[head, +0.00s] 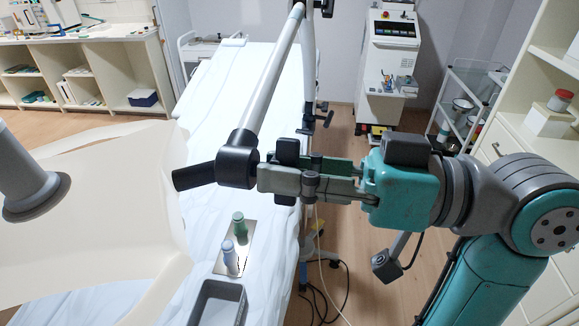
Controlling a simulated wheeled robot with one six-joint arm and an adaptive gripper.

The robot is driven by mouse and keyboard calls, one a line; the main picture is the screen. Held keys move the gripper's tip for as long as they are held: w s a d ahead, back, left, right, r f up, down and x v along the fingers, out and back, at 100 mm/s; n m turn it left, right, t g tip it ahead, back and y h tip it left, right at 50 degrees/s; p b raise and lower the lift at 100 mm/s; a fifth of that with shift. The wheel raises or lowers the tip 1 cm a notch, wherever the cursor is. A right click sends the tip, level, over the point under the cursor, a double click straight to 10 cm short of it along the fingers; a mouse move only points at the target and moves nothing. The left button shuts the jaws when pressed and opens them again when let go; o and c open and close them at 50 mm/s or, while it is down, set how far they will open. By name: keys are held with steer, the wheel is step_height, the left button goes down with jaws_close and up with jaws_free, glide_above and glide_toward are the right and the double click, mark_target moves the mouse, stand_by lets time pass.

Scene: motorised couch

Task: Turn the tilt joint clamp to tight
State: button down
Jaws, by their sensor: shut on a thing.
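The tilt joint (238,163) is a black collar at the lower end of a pale, slanted arm tube (272,75). A black stub (194,177) sticks out from its left side. My gripper (262,179) comes in from the right, with its fingers nearly level and their tips against the joint's right side. It is shut on the tilt joint clamp there. The clamp is hidden by the fingers, so its turn position cannot be read.
A couch (207,120) with a white sheet lies beneath. A metal plate (248,238) with a green bottle (239,228) and a pale blue bottle (230,258) is on it, near a grey tray (240,303). A large cream drape (100,200) fills the left. Shelves stand at right.

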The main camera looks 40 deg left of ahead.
steer(key=shift+n, duration=0.3)
steer(key=c, duration=1)
jaws_free()
steer(key=shift+d, duration=0.1)
steer(key=v, duration=1.2)
